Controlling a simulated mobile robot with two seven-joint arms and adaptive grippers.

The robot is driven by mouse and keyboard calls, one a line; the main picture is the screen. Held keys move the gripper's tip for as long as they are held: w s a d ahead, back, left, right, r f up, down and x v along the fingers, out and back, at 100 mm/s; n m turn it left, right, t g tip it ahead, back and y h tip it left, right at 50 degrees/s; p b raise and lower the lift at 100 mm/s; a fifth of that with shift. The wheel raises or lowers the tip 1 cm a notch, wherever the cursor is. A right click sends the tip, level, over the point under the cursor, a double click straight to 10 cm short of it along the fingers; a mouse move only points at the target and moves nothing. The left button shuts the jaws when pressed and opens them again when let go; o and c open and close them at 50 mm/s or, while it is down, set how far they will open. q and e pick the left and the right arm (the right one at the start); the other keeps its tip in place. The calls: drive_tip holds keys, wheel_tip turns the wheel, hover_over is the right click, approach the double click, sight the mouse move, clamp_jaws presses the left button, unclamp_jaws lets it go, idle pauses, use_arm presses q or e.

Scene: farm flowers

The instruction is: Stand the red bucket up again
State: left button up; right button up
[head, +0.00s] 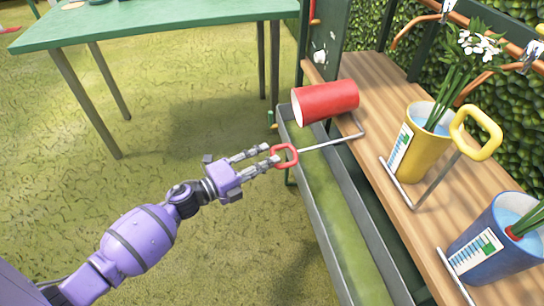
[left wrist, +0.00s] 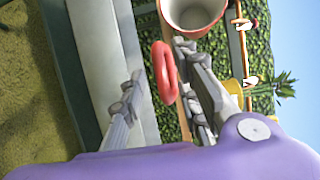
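The red bucket (head: 326,102) lies on its side on the wooden shelf, its mouth facing left; its open mouth also shows in the left wrist view (left wrist: 192,14). A metal rod (head: 330,144) runs from a bracket beside the bucket out over the trough and ends in a red ring handle (head: 285,155). My left gripper (head: 268,156) is at the ring, fingers pointing right. In the left wrist view the fingers are spread, with the red ring (left wrist: 165,72) between them, nearer the right finger. I cannot tell whether a finger touches it. My right gripper is not in view.
A yellow bucket (head: 423,150) with white flowers and a blue bucket (head: 497,245) stand upright on the wooden shelf (head: 375,105). A grey trough (head: 335,215) runs along the shelf's front. A green table (head: 150,25) stands at the back left. Grass between is clear.

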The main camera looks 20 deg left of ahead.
use_arm(q)
drive_tip(key=shift+x, duration=1.75)
drive_tip(key=shift+a, duration=0.1)
clamp_jaws()
drive_tip(key=shift+f, duration=0.1)
